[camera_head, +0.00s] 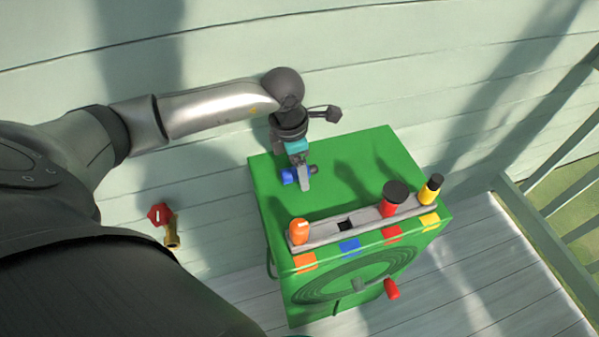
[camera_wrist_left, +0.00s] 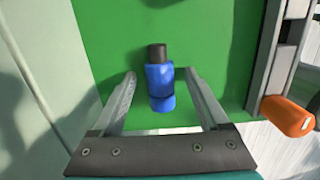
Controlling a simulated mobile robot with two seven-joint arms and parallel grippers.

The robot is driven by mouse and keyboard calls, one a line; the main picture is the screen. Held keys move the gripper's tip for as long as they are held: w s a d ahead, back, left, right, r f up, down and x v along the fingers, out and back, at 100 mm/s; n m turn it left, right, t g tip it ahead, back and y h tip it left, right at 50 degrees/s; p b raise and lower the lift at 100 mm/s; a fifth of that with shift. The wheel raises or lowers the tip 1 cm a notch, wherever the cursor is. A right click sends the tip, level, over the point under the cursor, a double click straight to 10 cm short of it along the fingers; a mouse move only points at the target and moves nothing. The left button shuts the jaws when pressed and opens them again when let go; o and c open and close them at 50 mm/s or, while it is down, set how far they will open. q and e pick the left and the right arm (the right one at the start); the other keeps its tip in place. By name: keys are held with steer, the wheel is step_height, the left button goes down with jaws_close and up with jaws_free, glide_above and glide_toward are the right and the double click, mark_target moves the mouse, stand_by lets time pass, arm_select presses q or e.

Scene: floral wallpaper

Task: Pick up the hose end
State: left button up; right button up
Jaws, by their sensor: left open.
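A green hose box (camera_head: 268,210) stands against the wall, with a coiled hose reel (camera_head: 340,280) on its front. A red piece (camera_head: 391,289) sticks out low on that front; I cannot tell whether it is the hose end. A blue nozzle (camera_head: 289,176) with a dark tip lies on the box top. My left gripper (camera_head: 304,178) is over the box top at the blue nozzle. In the left wrist view, the blue nozzle (camera_wrist_left: 160,90) lies between the open fingers of the left gripper (camera_wrist_left: 160,75), with gaps on both sides. My right gripper is out of view.
A grey rack (camera_head: 325,232) along the box's front edge holds an orange nozzle (camera_head: 299,231), a red one (camera_head: 392,204) and a yellow one (camera_head: 430,190). A brass tap (camera_head: 172,236) with a red handle (camera_head: 160,214) is on the wall. A railing (camera_head: 545,240) stands at the right.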

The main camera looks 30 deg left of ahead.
arm_select(q)
jaws_close()
stand_by(0.6)
